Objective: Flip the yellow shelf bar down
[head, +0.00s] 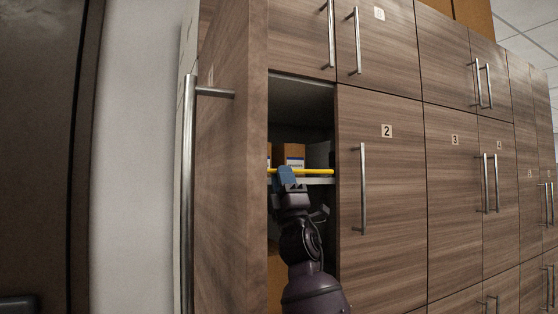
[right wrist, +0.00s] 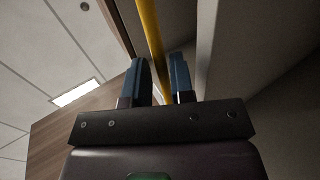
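The yellow shelf bar (head: 316,171) runs across the front of a shelf inside the open cabinet compartment, roughly level in the head view. My right gripper (head: 287,177) is at the left half of the bar, its blue fingers overlapping it. In the right wrist view, the yellow bar (right wrist: 153,40) runs between the two blue fingers of my right gripper (right wrist: 160,70). The fingers are apart, with a gap on each side of the bar. Whether a finger touches the bar cannot be told. My left gripper is not in view.
Brown boxes (head: 294,153) stand on the shelf behind the bar. The open wooden door (head: 228,150) borders the compartment on the left, and closed door 2 (head: 385,200) borders it on the right. My right arm reaches up through the narrow opening.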

